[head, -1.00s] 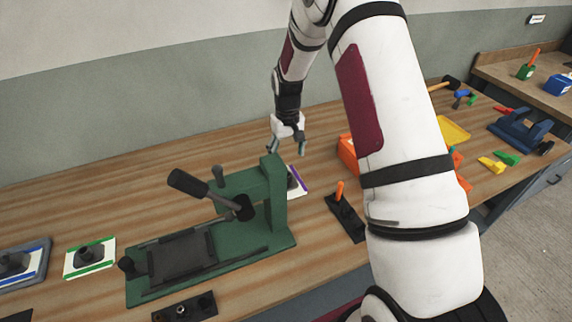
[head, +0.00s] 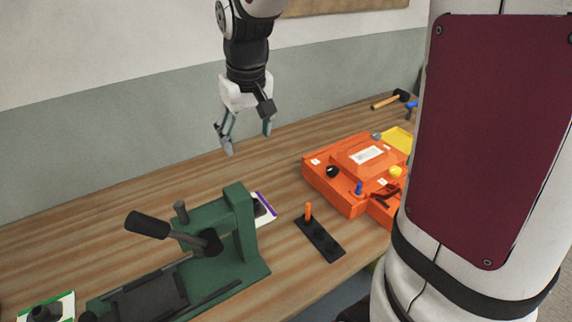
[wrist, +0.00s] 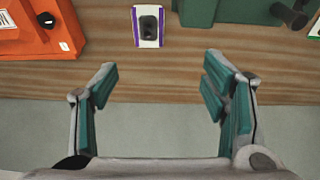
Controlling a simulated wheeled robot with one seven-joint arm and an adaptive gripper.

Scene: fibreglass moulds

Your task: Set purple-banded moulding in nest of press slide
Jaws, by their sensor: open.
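The purple-banded moulding (head: 264,208) is a white plate with a dark raised middle, lying on the bench just behind the green press and partly hidden by it in the head view. In the wrist view the moulding (wrist: 148,26) shows whole, with purple bands along its two sides. The press (head: 232,232) has a black lever, and its dark slide (head: 148,296) lies at the front left with nothing seen on it. My gripper (head: 247,138) is open and empty, raised above the bench toward the wall. In the wrist view the gripper's fingers (wrist: 160,85) are wide apart, short of the moulding.
An orange case (head: 335,178) stands right of the press. A black strip with an orange peg (head: 322,242) lies between them. A green-banded moulding (head: 48,308) lies at the lower left. A hammer (head: 388,101) and a yellow tray (head: 398,140) lie farther back. Bench toward the wall is clear.

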